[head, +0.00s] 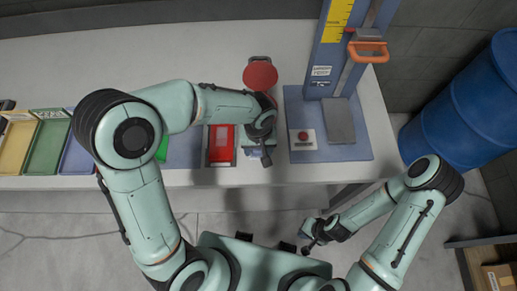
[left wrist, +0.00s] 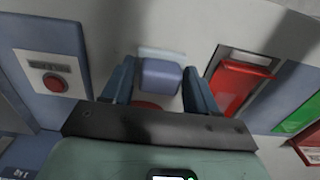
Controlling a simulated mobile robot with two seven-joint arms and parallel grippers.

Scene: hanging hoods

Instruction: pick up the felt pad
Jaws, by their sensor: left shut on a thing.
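A small blue-violet block, seemingly the felt pad (left wrist: 160,78), sits between the fingers of my left gripper (left wrist: 159,88) in the left wrist view. In the head view, my left gripper (head: 259,154) is low over the table's front edge, shut on this pad, which is mostly hidden by the wrist. Whether the pad touches the table cannot be told. My right gripper (head: 308,241) is in front of the table, low and away from the pad; its fingers are too small to read.
A red tray (head: 221,145) lies just left of my left gripper, with green, blue and yellow trays further left. A blue press base (head: 300,165) with a red button (head: 303,136) and grey plate (head: 340,121) is at right. A blue barrel (head: 463,105) stands beyond the table.

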